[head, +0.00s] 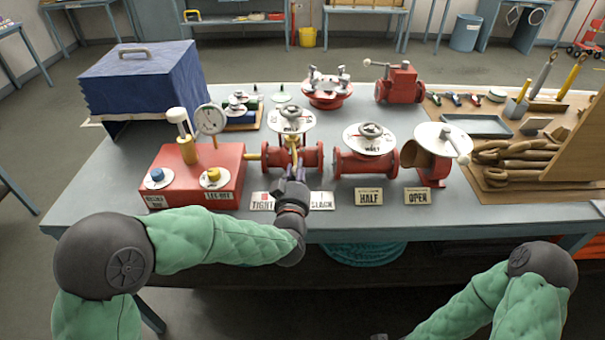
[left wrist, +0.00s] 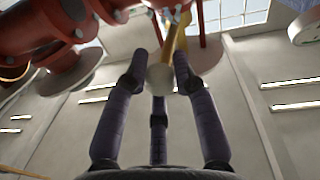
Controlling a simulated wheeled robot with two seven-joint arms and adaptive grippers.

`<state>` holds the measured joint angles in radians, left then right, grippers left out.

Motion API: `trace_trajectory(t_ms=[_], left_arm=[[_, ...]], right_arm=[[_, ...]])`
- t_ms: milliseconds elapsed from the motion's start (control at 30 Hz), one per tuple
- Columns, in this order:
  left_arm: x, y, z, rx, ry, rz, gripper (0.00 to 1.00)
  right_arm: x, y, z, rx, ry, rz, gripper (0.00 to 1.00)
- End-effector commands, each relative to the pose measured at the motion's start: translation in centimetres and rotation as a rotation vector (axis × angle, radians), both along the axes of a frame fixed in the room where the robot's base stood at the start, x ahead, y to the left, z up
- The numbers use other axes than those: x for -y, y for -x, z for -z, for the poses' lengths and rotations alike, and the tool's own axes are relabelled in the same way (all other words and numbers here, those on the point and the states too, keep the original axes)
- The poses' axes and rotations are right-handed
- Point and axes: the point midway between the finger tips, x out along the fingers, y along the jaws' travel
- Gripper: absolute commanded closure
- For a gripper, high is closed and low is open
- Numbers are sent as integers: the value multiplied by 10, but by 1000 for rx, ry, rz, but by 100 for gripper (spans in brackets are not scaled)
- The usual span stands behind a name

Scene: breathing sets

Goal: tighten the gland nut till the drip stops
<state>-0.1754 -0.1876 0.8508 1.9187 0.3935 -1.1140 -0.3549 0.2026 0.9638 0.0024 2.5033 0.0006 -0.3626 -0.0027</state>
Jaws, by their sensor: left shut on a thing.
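A red valve (head: 312,155) with a white handwheel plate (head: 291,121) stands at the middle of the bench, behind TIGHT (head: 262,201) and SLACK (head: 321,200) cards. My left gripper (head: 293,178) is in front of this valve, shut on a yellow tool handle (left wrist: 166,52) that reaches up to the valve. In the left wrist view the fingers (left wrist: 165,82) close around its pale end, with small metal jaws (left wrist: 176,14) above. The gland nut and any drip cannot be made out.
A red box (head: 190,182) with a gauge (head: 210,119) stands left of the valve. Two more red valves (head: 364,164) (head: 430,165) stand to the right, by HALF and OPEN cards. A blue covered case (head: 140,85) is at the back left, a tool board (head: 520,180) at the right.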

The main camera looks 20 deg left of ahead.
Motion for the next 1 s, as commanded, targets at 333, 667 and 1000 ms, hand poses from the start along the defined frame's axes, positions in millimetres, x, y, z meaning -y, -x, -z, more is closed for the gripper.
trace_trajectory(t_ms=[333,667,1000], left_arm=[[-4,3,3,-8,-2,30,100],[-4,3,2,-6,-2,30,48],[-2,11,0,-2,-2,31,48]], right_arm=[[0,0,4,0,0,0,48],[0,0,4,0,0,0,48],[0,0,4,0,0,0,48]])
